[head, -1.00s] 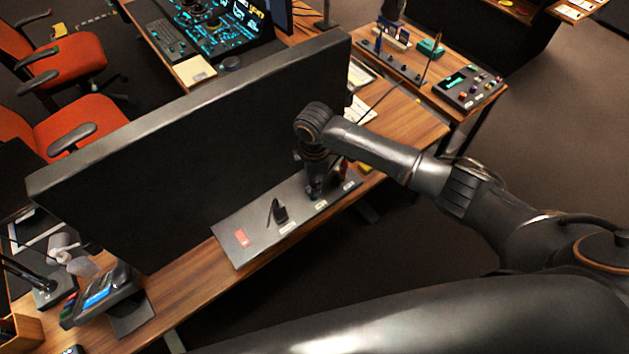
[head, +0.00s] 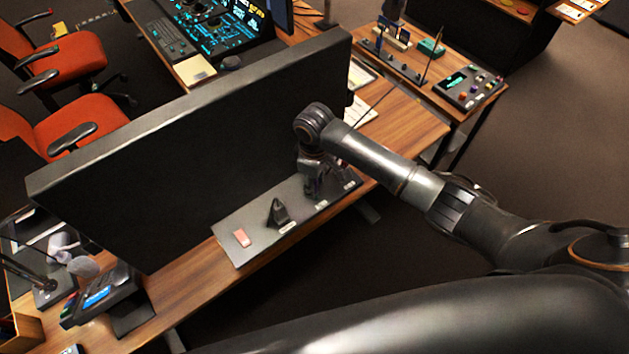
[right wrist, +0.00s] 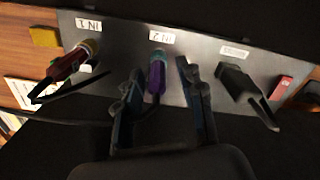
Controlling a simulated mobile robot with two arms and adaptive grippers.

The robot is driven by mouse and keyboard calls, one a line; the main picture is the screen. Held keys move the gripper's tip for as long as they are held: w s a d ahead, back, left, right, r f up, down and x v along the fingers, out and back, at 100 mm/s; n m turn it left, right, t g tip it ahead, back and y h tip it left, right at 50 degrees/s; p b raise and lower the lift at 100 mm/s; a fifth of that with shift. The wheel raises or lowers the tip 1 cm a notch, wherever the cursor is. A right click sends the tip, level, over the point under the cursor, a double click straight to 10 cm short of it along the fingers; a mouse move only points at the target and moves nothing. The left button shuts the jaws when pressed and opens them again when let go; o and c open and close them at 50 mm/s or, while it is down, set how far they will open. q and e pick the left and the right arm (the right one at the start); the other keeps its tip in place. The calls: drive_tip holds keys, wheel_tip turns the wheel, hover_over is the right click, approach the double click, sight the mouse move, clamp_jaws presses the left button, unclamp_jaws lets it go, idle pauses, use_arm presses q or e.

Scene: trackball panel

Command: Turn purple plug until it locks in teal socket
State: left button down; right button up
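In the right wrist view the purple plug (right wrist: 155,82) sits in the teal socket (right wrist: 158,57) of the grey panel, under an "IN 2" label. A dark cable hangs from it. My right gripper (right wrist: 160,70) is open, with one finger on each side of the plug and a visible gap on both sides. In the head view my right gripper (head: 316,188) is at the panel (head: 256,219) and mostly hides the plug and socket. Whether the plug is locked cannot be told. My left gripper is not in view.
A red plug (right wrist: 68,63) in a yellowish socket is left of the purple plug in the wrist view. A black plug (right wrist: 240,82) and a red switch (right wrist: 282,88) are to the right. A large monitor (head: 190,150) stands close behind the panel.

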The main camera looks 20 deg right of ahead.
drive_tip(key=shift+w+r, duration=0.1)
drive_tip(key=shift+r, duration=0.2)
wheel_tip(320, 180, up, 12)
drive_tip(key=shift+f, duration=0.25)
drive_tip(key=s+a+f+m+t+y, duration=0.1)
drive_tip(key=s+a+f, duration=0.1)
drive_tip(key=s+f, duration=0.3)
drive_tip(key=s+a+f+m+t+y, duration=0.1)
drive_tip(key=s+a+f, duration=0.1)
drive_tip(key=s, duration=0.5)
drive_tip(key=s+d+m+t+h, duration=0.2)
drive_tip(key=s+d+m, duration=0.4)
drive_tip(key=s+d, duration=0.55)
wheel_tip(320, 180, down, 32)
drive_tip(key=s+a+g+b, duration=0.2)
drive_tip(key=s+b, duration=0.1)
drive_tip(key=b, duration=0.5)
drive_tip(key=s+d+f+b, duration=0.1)
drive_tip(key=s+f+b, duration=0.2)
drive_tip(key=s+f, duration=0.5)
drive_tip(key=s+d+f+g+b, duration=0.1)
drive_tip(key=s+f, duration=0.7)
drive_tip(key=f, duration=0.8)
drive_tip(key=shift+s+d+f+n+b, duration=0.2)
drive_tip(key=shift+s+d+n+b, duration=0.35)
drive_tip(key=shift+b, duration=0.7)
drive_tip(key=shift+w+d, duration=0.1)
drive_tip(key=shift+w, duration=0.05)
